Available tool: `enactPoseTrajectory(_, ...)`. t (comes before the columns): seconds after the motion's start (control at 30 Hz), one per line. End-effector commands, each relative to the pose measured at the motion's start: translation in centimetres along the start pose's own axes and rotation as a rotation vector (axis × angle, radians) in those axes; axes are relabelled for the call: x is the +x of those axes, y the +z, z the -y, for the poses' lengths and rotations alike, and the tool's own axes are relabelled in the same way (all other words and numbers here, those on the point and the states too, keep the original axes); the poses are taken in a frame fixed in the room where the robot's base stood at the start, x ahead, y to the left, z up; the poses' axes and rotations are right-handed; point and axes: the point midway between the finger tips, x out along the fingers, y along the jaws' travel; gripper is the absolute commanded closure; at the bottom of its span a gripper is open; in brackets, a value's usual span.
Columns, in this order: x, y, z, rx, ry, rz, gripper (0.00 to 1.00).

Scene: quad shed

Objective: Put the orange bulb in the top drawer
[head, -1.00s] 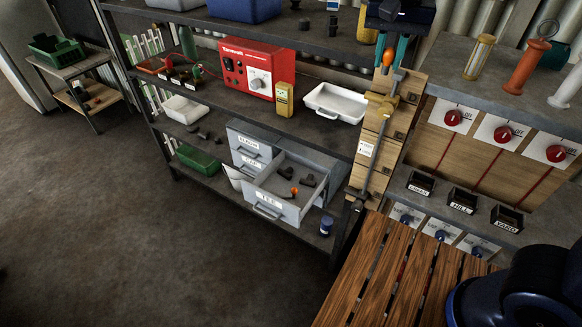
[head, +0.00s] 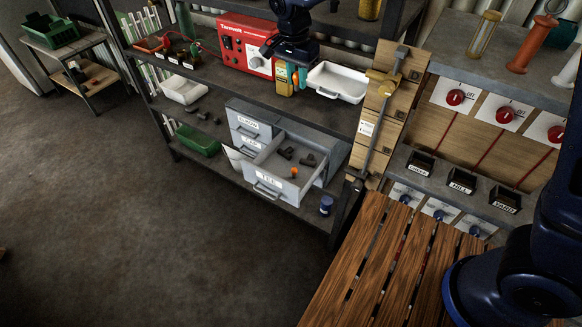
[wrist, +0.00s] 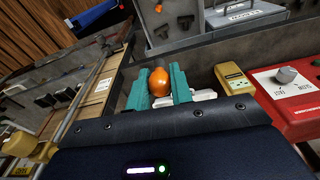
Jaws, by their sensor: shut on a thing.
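The orange bulb (wrist: 160,82) is between the teal fingers of my gripper (wrist: 158,88) in the wrist view. In the head view my gripper (head: 292,75) is over the middle shelf, between the red box and the white tray, with only a little of the bulb visible. The grey drawer unit (head: 335,148) stands on the shelf below. Its top drawer (head: 248,122), labelled ELBOW, looks shut. The drawer under it, labelled CAP (head: 250,141), also looks shut. The bottom drawer, labelled TEE (head: 268,181), is pulled out and holds dark fittings and a small orange piece (head: 294,172).
The red box (head: 240,45), yellow meter (head: 285,83) and white tray (head: 338,83) stand on the shelf around my gripper. A wooden post (head: 375,115) with a metal bar is to the right. A blue can (head: 326,205) stands beside the open drawer. The floor in front is clear.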

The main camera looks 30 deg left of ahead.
Motion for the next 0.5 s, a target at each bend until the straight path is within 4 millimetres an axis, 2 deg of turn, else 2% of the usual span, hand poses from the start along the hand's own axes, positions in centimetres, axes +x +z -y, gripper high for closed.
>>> enactPoseTrajectory(0.2, 5.1, 1.3, 4.3, 0.045, 0.009, 0.001, 0.91)
enactPoseTrajectory(0.5, 11.1, 3.3, 8.9, 0.096, 0.013, 0.0, 0.91)
